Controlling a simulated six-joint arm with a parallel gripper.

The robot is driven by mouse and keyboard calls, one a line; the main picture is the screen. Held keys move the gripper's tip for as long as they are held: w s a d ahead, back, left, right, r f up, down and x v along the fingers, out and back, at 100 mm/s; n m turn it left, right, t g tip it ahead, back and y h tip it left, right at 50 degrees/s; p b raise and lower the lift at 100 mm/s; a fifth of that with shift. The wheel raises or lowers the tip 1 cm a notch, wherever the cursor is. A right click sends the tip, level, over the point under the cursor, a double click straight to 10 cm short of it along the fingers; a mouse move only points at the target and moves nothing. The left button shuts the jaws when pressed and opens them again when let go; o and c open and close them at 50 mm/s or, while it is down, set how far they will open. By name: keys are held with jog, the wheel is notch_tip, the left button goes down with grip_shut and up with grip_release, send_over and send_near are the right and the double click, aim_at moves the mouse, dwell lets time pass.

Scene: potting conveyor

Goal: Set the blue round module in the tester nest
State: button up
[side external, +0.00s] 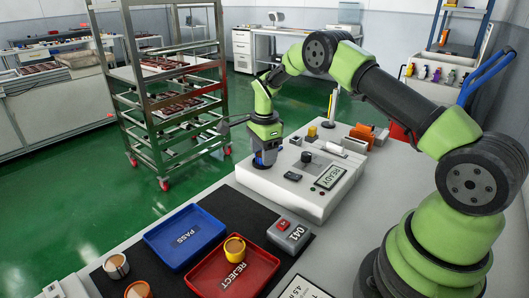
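The tester is a white box (312,200) on the bench, with a READY display (330,177) on its top. My gripper (264,161) points down over the left end of the tester, very close to its top. A small bluish patch, likely the blue round module (265,157), shows at the fingertips. It is too small to tell whether the fingers are shut on it or whether it sits in the nest. The nest itself is hidden under my gripper.
In front of the tester are a blue PASS tray (159,248), empty, and a red REJECT tray (208,281) holding a yellow-rimmed round module (234,247). Two more round modules (116,266) (138,290) are at lower left. A rack (125,100) stands behind.

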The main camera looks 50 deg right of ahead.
jog(key=shift+o, duration=0.2)
jog(key=shift+s+a+f, duration=0.2)
jog(key=shift+s+f, duration=0.2)
jog(key=shift+f, duration=0.1)
jog(key=shift+r+g, duration=0.15)
jog(key=shift+g, duration=0.15)
jog(key=s+a+r+n+t, duration=0.1)
jog(key=s+a+r+n, duration=0.15)
jog(key=r, duration=0.85)
jog(key=s+a+r+n+t, duration=0.1)
jog(key=s+a+r+n, duration=0.15)
jog(key=r, duration=0.85)
jog(key=s+a+r+n+t+y, duration=0.1)
jog(key=s+a+n, duration=0.3)
jog(key=s, duration=0.6)
jog(key=s+a+r+n+t+y, duration=0.1)
jog(key=s+a+n+t, duration=0.3)
jog(key=s+n, duration=0.5)
jog(key=shift+s+a+r+n, duration=0.3)
jog(key=shift+s+a+r, duration=0.2)
jog(key=shift+s+r, duration=0.3)
